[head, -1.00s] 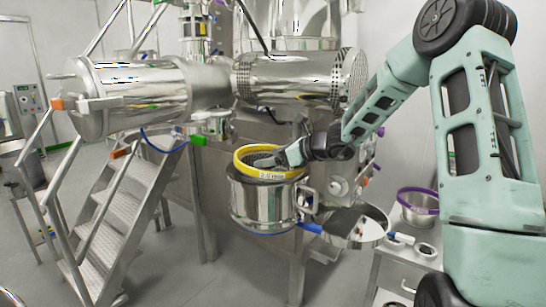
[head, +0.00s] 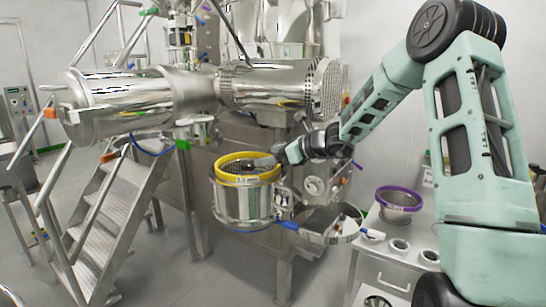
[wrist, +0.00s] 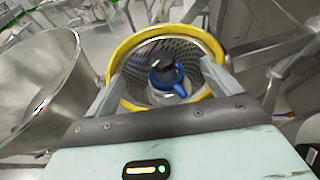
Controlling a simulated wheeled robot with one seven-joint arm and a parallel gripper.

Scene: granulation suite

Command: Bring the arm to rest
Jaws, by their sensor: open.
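My arm reaches in from the right in the head view, and my gripper (head: 283,153) is close to the right rim of a yellow-ringed screen (head: 246,158). The screen sits in the top of a shiny steel housing (head: 243,203). In the wrist view the gripper's two fingers (wrist: 160,92) stand wide apart with nothing held between them. The yellow ring (wrist: 170,33) shows beyond and between them, with a perforated wall and a blue knob-like part (wrist: 168,80) inside. I cannot tell whether the fingertips touch the ring.
An open steel lid (head: 330,226) is beside the housing. A cart (head: 385,262) at the lower right carries a purple-ringed bowl (head: 399,203). Metal stairs (head: 95,222) and a large steel cylinder (head: 120,100) stand at left. Bare floor (head: 190,275) shows at the front.

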